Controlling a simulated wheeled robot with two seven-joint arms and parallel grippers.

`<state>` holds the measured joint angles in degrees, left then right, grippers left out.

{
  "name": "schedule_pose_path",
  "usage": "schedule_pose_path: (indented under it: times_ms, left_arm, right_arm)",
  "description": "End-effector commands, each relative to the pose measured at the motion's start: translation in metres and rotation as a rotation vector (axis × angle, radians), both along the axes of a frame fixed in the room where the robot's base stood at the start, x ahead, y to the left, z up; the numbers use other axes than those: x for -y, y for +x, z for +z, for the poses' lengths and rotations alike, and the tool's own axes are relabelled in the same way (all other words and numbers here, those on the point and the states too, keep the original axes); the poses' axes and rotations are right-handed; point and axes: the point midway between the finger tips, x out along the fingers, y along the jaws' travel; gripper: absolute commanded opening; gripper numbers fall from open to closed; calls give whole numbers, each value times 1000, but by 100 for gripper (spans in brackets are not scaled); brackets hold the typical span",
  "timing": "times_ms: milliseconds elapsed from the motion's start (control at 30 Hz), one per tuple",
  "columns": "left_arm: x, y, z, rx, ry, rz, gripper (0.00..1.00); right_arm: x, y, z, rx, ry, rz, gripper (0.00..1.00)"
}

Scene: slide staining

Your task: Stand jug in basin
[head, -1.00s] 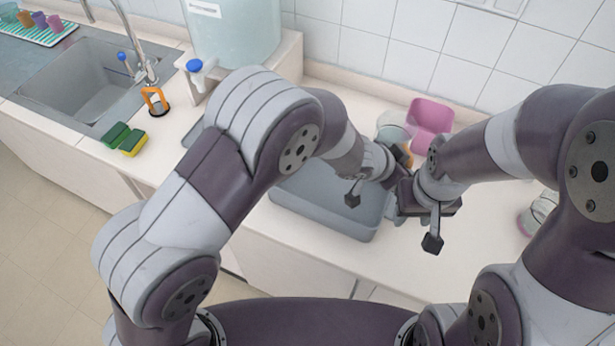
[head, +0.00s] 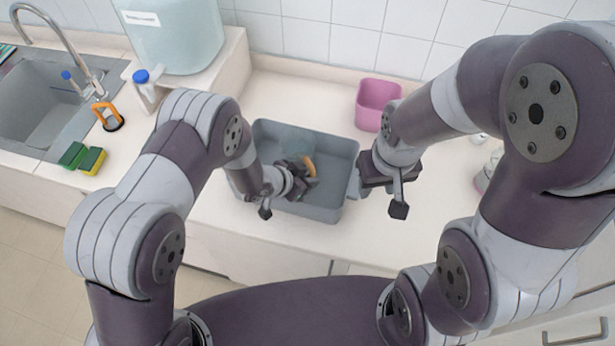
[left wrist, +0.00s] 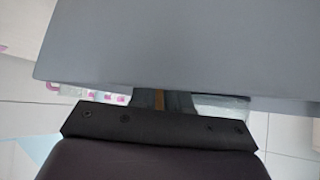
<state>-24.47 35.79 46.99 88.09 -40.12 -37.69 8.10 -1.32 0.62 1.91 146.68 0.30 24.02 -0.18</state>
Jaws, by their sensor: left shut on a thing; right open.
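The grey basin (head: 343,152) stands on the counter in the middle of the head view. A clear jug (head: 291,146) with an orange handle (head: 310,166) is inside the basin's outline. My left gripper (head: 307,173) is shut on the jug's handle. My gripper partly hides the jug, and I cannot tell whether its base touches the basin floor. In the left wrist view, a strip of the orange handle (left wrist: 159,100) shows between the dark fingers, below a large grey surface. My right gripper (head: 362,182) is open and empty at the basin's right edge.
A pink tub (head: 378,103) stands behind the basin to the right. A water tank (head: 178,35) with a blue tap, a sponge pair (head: 82,158) and a sink (head: 38,103) are at the left. Glassware (head: 487,172) is at the right, partly behind my arm.

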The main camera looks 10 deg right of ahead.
Motion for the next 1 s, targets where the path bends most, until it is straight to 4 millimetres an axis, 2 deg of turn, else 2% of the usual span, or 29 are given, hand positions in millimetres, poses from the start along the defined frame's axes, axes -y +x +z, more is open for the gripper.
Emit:
schedule_pose_path:
  times_ms: [133, 167, 200, 233, 467, 567, 633, 1000]
  left_arm:
    - [1, 1, -3, 2, -1, -1, 0]
    - [0, 0, -3, 0, 0, 0, 23]
    - [0, 0, -3, 0, 0, 0, 36]
    - [0, 0, -2, 0, 0, 0, 42]
    - [0, 0, -2, 0, 0, 0, 42]
    - [0, 0, 3, 0, 0, 0, 42]
    - [-4, -2, 5, 1, 0, 1, 42]
    - [-54, -32, 63, 2, 0, 2, 42]
  right_arm:
    - [0, 0, -4, 0, 0, 0, 43]
    - [0, 0, -3, 0, 0, 0, 43]
    - [0, 0, -2, 0, 0, 0, 43]
    - [0, 0, -2, 0, 0, 0, 43]
    - [0, 0, -2, 0, 0, 0, 43]
    - [0, 0, 2, 0, 0, 0, 43]
    - [0, 0, -2, 0, 0, 0, 43]
    - [0, 0, -10, 0, 0, 0, 43]
